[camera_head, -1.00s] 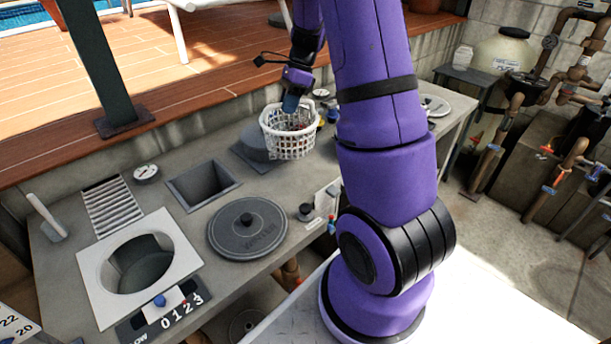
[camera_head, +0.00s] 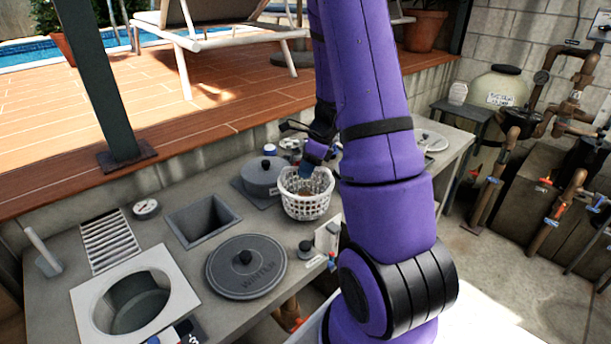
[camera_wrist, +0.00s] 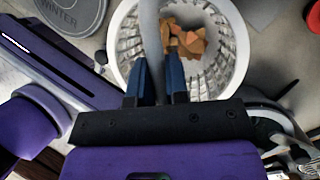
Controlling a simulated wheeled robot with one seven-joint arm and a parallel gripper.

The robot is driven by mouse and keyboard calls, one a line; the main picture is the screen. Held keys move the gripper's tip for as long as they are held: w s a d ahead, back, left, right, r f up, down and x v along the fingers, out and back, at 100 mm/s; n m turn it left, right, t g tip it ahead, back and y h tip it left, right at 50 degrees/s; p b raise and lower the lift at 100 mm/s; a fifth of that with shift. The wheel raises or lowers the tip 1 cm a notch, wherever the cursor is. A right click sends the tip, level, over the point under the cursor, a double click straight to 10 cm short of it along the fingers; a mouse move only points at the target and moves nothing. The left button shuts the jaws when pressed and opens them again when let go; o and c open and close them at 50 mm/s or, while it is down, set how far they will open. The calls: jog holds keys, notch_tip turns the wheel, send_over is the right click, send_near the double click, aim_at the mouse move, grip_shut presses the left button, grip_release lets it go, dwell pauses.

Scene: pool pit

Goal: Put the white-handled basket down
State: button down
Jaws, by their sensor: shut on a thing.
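The white basket (camera_head: 304,207) is in the head view, over the grey counter between the round "WINTER" lid and my arm. Whether its base touches the counter I cannot tell. In the wrist view the basket (camera_wrist: 226,72) is seen from above, with orange-brown pieces (camera_wrist: 184,40) inside. Its pale handle (camera_wrist: 151,40) runs up between the blue fingertips of my gripper (camera_wrist: 160,82), which is shut on it. In the head view my gripper (camera_head: 307,170) is above the basket, partly hidden by my purple arm.
The grey counter (camera_head: 190,258) carries the WINTER lid (camera_head: 246,266), a dark knobbed lid (camera_head: 264,177) behind the basket, a square opening (camera_head: 203,218), a round opening (camera_head: 135,300) and a small black-knobbed item (camera_head: 305,249). A small white bottle (camera_head: 270,150) stands behind.

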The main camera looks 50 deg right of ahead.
jog(key=shift+f, duration=1.1)
jog(key=c, duration=1.1)
grip_release()
